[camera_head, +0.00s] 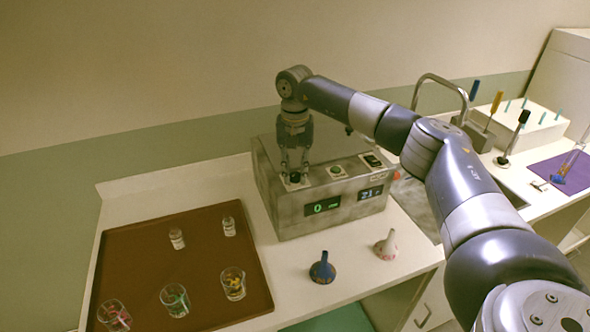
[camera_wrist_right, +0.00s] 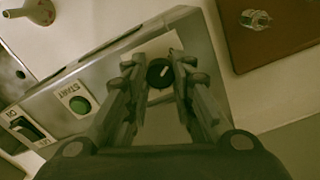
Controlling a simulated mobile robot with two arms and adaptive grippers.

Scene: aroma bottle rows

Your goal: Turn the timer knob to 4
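The timer knob (camera_wrist_right: 159,72) is a small round black dial with a white pointer mark, on a pale plate on top of the grey metal machine (camera_head: 310,222). It shows in the head view (camera_head: 295,178) at the machine's top left. My right gripper (camera_head: 294,168) points down over it. In the wrist view its two fingers (camera_wrist_right: 156,66) are spread on either side of the knob, with gaps visible; I cannot tell their exact height above the plate. A green display (camera_head: 323,206) on the front reads 0. My left gripper is not in view.
A green start button (camera_head: 337,170) and a switch (camera_head: 372,160) sit right of the knob. A brown tray (camera_head: 190,260) with several glasses and small jars lies left. Blue (camera_head: 322,268) and white (camera_head: 386,246) funnels stand in front. A sink tap (camera_head: 440,82) is at right.

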